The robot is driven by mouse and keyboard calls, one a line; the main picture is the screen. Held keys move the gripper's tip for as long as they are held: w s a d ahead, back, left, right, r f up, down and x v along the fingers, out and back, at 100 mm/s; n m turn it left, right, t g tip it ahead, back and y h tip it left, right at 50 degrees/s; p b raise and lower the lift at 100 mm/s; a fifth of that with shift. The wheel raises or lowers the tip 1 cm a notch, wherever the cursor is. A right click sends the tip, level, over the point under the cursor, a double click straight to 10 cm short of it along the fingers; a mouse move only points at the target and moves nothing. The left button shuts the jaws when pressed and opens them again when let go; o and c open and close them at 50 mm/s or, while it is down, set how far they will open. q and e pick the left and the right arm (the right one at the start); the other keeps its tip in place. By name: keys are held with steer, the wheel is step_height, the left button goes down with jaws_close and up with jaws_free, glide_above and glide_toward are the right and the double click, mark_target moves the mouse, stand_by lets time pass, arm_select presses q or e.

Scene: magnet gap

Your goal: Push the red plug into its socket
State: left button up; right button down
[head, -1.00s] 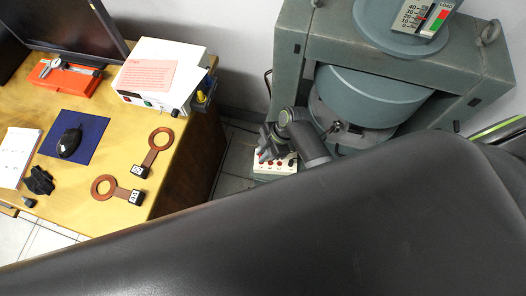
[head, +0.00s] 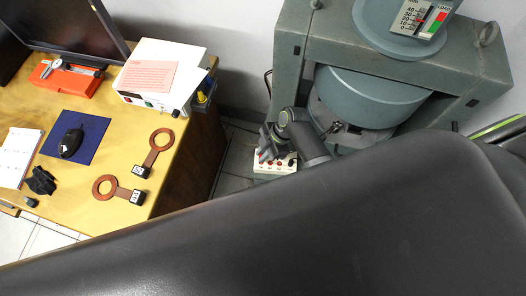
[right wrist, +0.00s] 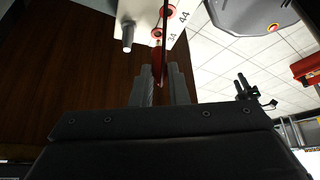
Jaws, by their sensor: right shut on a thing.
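A white socket box (head: 270,174) with a row of red sockets stands low beside the grey machine in the head view. In the right wrist view the white panel (right wrist: 140,12) shows at the top, with red-ringed sockets and the printed numbers 34 and 44. My right gripper (head: 264,152) is at this box. In the right wrist view its fingers (right wrist: 160,72) are shut on the narrow red plug (right wrist: 158,66). The plug points at the panel, in line with a red socket (right wrist: 157,33) near the 34. I cannot tell how far it is in. My left gripper is not in view.
The big grey machine (head: 375,95) stands behind the box. The wooden desk (head: 100,115), with a white instrument (head: 150,75) and copper rings, is at left.

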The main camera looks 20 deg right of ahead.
steer(key=shift+f+b, duration=0.9)
steer(key=shift+f, duration=0.25)
steer(key=c, duration=1.3)
jaws_free()
steer(key=shift+c, duration=0.2)
steer(key=v, duration=0.7)
steer(key=shift+r, duration=0.25)
steer(key=shift+d, duration=0.1)
